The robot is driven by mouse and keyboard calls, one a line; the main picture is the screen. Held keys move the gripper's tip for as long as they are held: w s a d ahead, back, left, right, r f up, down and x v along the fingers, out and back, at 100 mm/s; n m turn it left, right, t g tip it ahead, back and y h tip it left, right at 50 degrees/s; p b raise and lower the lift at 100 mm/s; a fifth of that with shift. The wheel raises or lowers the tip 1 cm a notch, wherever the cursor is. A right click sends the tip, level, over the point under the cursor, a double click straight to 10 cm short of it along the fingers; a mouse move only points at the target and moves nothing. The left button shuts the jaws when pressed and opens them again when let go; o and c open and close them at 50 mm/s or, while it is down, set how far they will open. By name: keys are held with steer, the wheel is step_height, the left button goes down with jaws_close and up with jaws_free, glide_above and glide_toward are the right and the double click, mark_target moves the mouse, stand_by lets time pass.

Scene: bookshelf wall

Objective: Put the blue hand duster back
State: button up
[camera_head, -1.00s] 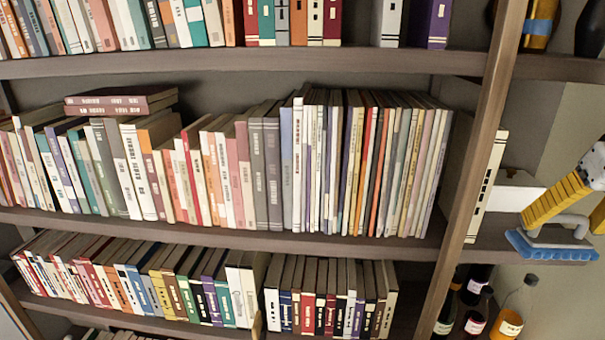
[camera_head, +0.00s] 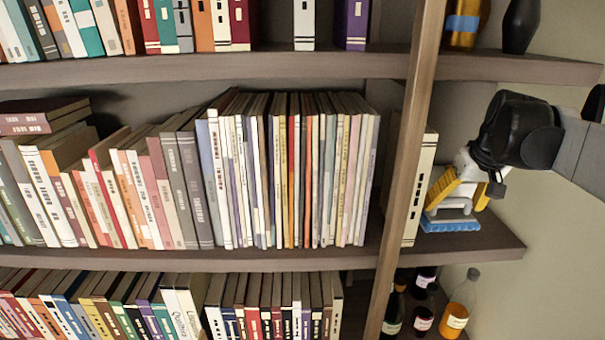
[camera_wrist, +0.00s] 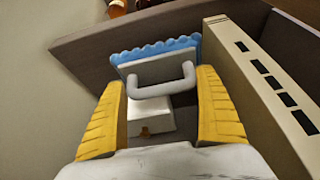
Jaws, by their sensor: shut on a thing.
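The blue hand duster (camera_head: 450,223) has a blue scalloped pad and a grey handle. In the head view it is at the right-hand shelf section, low over the board, right of the wooden post. My gripper (camera_head: 459,191) is above it with yellow fingers. In the wrist view the duster (camera_wrist: 153,50) lies between the fingertips of my gripper (camera_wrist: 163,95), its grey handle spanning the gap. My gripper is shut on it. I cannot tell whether the pad touches the shelf board (camera_head: 487,245).
A white book (camera_head: 420,190) stands close left of the duster, beside the wooden post (camera_head: 405,170). It also shows at right in the wrist view (camera_wrist: 265,85). A white box (camera_wrist: 150,118) sits between the fingers' view. Bottles (camera_head: 457,313) stand below; vases (camera_head: 520,25) above.

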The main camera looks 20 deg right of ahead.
mark_target(451, 216)
step_height(451, 216, down, 4)
steer(key=shift+p, duration=0.45)
steer(key=shift+c, duration=0.5)
steer(key=o, duration=1)
steer(key=b+v, duration=0.1)
steer(key=v, duration=1.1)
